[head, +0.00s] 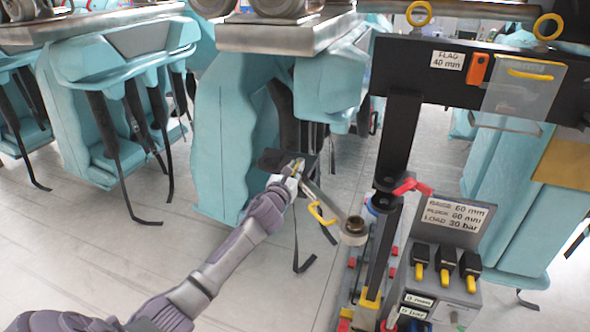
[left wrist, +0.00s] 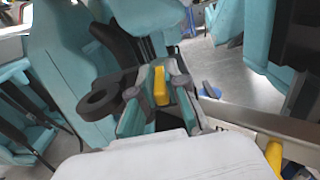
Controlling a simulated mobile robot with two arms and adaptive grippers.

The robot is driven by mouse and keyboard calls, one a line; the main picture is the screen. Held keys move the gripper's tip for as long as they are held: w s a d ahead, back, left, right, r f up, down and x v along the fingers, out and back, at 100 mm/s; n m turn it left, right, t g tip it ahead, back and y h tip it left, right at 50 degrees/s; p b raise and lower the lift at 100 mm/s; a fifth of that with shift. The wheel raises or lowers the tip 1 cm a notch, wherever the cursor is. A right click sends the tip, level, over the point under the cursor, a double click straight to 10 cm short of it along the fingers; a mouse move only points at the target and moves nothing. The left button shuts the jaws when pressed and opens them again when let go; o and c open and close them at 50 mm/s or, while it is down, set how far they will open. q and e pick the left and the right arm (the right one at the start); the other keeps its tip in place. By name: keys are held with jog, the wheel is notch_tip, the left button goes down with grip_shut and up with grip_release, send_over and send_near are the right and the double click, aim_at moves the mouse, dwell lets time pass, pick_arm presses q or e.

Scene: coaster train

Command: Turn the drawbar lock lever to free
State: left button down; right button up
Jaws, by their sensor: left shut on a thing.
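My left gripper (head: 298,168) reaches in from the lower left to the far end of a grey bar (head: 338,217). In the left wrist view, its fingers (left wrist: 160,88) are shut on a small yellow lever (left wrist: 161,84), which stands up between them. A dark ring-shaped piece (left wrist: 101,100) sits just left of the fingers. The grey bar (left wrist: 240,115) runs off to the right, with a yellow handle (left wrist: 273,157) on it; this handle also shows in the head view (head: 322,213). The lever's lock marking is not readable. My right gripper is not in view.
A black post (head: 398,140) with a red lever (head: 411,187) stands right of the bar. A panel with black-and-yellow switches (head: 445,262) stands in front at the right. Teal seats (head: 222,145) stand close behind the gripper. Grey floor (head: 255,275) is clear in front.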

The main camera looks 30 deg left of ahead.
pick_arm(q)
jog(key=shift+d+f, duration=0.1)
jog(key=shift+w+d+n+g+y+b, duration=0.2)
jog(key=shift+d+n+g+y+b, duration=0.15)
jog(key=shift+n+g+y+b, duration=0.8)
jog(key=shift+w+d+n+g+y+b, duration=0.3)
jog(key=shift+n+y, duration=0.55)
jog(key=shift+y, duration=0.75)
jog(key=shift+w+d+n+g+y+b, duration=0.1)
jog(key=shift+d+n+g+y+b, duration=0.3)
jog(key=shift+n+g+y+b, duration=0.75)
jog(key=shift+t+y+p, duration=0.3)
jog(key=c, duration=1.2)
grip_release()
jog(key=v, duration=1.2)
